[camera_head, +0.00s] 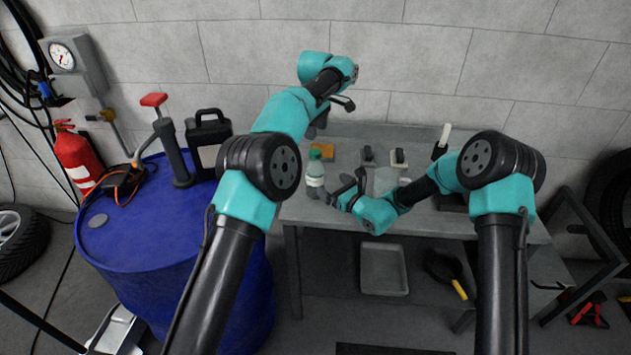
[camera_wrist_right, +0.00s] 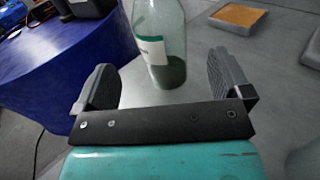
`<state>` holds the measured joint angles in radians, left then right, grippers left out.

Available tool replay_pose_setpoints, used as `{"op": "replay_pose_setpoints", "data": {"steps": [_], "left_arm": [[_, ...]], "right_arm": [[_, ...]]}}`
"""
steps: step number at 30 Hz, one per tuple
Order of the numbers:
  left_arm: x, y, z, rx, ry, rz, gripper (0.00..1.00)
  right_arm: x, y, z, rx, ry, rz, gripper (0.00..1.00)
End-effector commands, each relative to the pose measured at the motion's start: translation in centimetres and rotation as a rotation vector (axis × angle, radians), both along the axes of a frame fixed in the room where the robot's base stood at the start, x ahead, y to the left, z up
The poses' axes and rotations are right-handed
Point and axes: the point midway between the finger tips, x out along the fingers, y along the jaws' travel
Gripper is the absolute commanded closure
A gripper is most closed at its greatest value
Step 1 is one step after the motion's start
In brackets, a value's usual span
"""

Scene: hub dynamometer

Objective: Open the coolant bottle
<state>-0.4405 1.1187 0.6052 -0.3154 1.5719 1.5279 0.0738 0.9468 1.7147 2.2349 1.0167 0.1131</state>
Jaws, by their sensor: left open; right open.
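The coolant bottle (camera_head: 315,174) stands upright near the left end of the grey workbench, pale with a white label and a green cap on top. In the right wrist view the bottle (camera_wrist_right: 160,30) shows its clear body, a white and green label and dark lower part; its top is cut off. My right gripper (camera_head: 337,186) is open, low beside the bottle, with its fingers pointing toward it. In the wrist view the bottle appears centred between the spread fingertips, a little beyond them. My left gripper (camera_head: 331,110) is open and empty, above and behind the bottle.
Small dark-topped items (camera_head: 399,158) stand farther right. A blue drum (camera_head: 160,245) is left of the bench, carrying a black jug (camera_head: 208,140) and a red-handled pump (camera_head: 172,150).

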Motion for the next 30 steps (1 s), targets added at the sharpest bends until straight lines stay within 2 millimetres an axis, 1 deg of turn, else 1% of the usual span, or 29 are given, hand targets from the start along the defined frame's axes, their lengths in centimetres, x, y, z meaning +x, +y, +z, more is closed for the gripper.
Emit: {"op": "replay_pose_setpoints", "data": {"steps": [3, 15, 21, 30], "left_arm": [[0.0, 0.0, 0.0, 0.0, 0.0, 0.0, 0.4], [0.0, 0.0, 0.0, 0.0, 0.0, 0.0, 0.4], [0.0, 0.0, 0.0, 0.0, 0.0, 0.0, 0.4], [0.0, 0.0, 0.0, 0.0, 0.0, 0.0, 0.4]], "right_arm": [[1.5, 1.3, 0.0, 0.001, -0.001, 0.001, 0.03], [5.9, 5.2, 0.0, 0.0, 0.0, 0.001, 0.03], [7.0, 6.0, 0.0, 0.0, 0.0, 0.0, 0.03], [7.1, 6.1, 0.0, 0.0, 0.0, -0.001, 0.03]]}}
